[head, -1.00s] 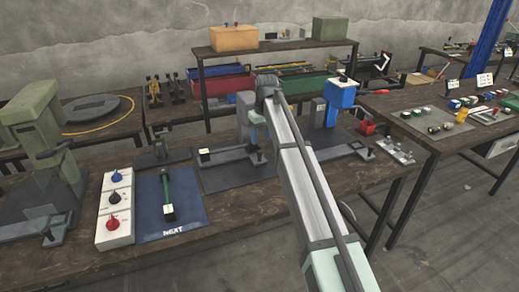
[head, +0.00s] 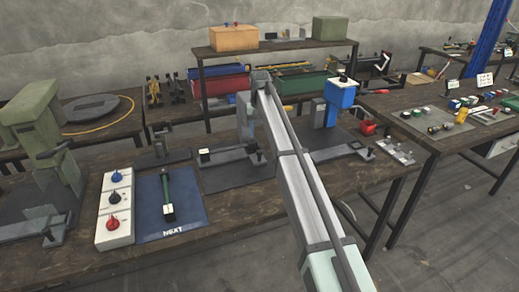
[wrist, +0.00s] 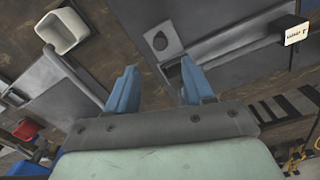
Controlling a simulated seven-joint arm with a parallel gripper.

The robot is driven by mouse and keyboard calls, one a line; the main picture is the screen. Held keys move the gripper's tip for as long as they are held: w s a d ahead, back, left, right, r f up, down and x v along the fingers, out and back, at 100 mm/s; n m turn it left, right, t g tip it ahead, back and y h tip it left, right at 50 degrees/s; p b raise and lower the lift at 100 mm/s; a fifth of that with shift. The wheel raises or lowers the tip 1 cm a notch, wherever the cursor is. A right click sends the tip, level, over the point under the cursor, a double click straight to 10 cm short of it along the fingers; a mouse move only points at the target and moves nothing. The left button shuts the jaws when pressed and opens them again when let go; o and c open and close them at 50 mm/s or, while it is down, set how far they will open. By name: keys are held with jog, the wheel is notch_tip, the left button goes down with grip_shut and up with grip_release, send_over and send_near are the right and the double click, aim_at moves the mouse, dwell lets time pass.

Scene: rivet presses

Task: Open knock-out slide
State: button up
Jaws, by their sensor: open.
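In the head view a grey press (head: 245,112) stands mid-bench, partly behind my arm. A grey slide bar (head: 230,155) runs over its base plate, with a dark, white-faced block (head: 204,153) at its left end. In the wrist view a similar grey rail (wrist: 235,42) crosses the plate, with a white-faced dark block (wrist: 296,34) at upper right. My gripper (wrist: 158,72) is open, its blue fingers apart with nothing seen between them; the rail appears beyond the right finger. I cannot tell whether anything is touched. The head view does not show the fingers clearly.
A blue press (head: 340,95) stands to the right and a green press (head: 45,135) at the left. A white switch box (head: 115,208) and a blue mat (head: 172,205) lie at the front left. In the wrist view a white bin (wrist: 62,31) is at upper left.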

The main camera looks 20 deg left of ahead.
aim_at(260, 151)
notch_tip(260, 151, down, 9)
jog(key=shift+f, duration=0.1)
dwell(0.3)
grip_shut()
dwell(0.5)
